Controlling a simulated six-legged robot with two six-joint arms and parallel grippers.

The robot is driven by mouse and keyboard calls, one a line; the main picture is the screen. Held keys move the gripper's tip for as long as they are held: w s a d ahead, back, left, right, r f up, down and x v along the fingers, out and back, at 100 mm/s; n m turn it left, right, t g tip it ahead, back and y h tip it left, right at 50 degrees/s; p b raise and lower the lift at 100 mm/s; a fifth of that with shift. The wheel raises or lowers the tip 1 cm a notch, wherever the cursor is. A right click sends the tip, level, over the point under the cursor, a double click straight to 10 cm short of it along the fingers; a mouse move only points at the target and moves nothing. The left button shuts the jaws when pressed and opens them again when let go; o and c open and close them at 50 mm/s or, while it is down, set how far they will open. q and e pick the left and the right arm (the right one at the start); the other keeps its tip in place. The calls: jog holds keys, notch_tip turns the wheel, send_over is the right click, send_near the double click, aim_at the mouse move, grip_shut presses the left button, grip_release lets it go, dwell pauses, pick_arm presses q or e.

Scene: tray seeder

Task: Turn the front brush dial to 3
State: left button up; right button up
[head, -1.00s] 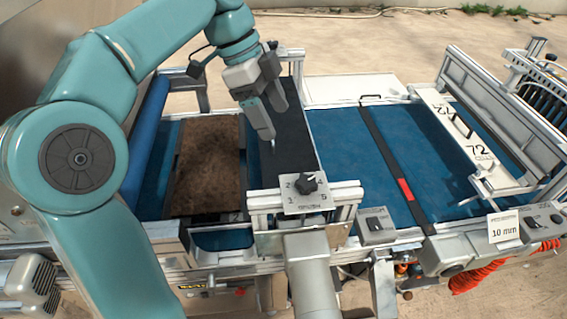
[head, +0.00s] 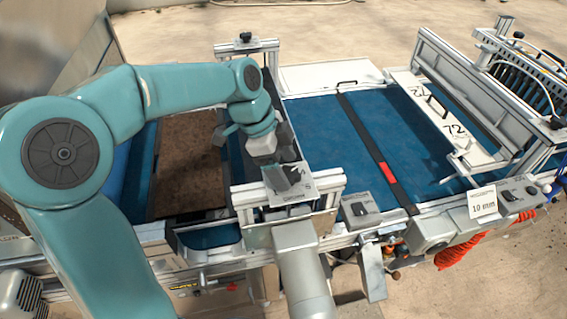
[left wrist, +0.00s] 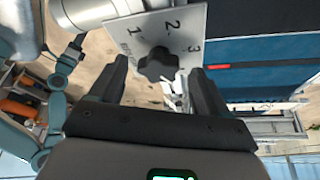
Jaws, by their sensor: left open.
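The brush dial is a black lobed knob (left wrist: 158,64) on a light grey number plate (left wrist: 188,22), with 1, 2 and 3 readable in the left wrist view. I cannot tell which number the knob points at. In the head view the plate (head: 318,184) sits on the near end of the brush bridge, and my gripper hides most of the knob. My left gripper (head: 279,178) is open over the dial. In the left wrist view its fingers (left wrist: 160,75) stand on either side of the knob, with no clear contact. My right gripper is not in view.
A brown soil-filled tray (head: 188,150) lies left of the bridge. A blue belt (head: 330,125) runs to the right, crossed by a black bar with a red mark (head: 386,172). A grey switch box (head: 360,211) and a "10 mm" card (head: 482,204) stand along the near edge.

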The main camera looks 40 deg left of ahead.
pick_arm(q)
jog(key=shift+w+d+f, duration=0.1)
jog(key=shift+d+f, duration=0.15)
jog(key=shift+d, duration=0.2)
jog(key=shift+a, duration=0.3)
jog(key=c, duration=1)
jog(key=shift+c, duration=0.2)
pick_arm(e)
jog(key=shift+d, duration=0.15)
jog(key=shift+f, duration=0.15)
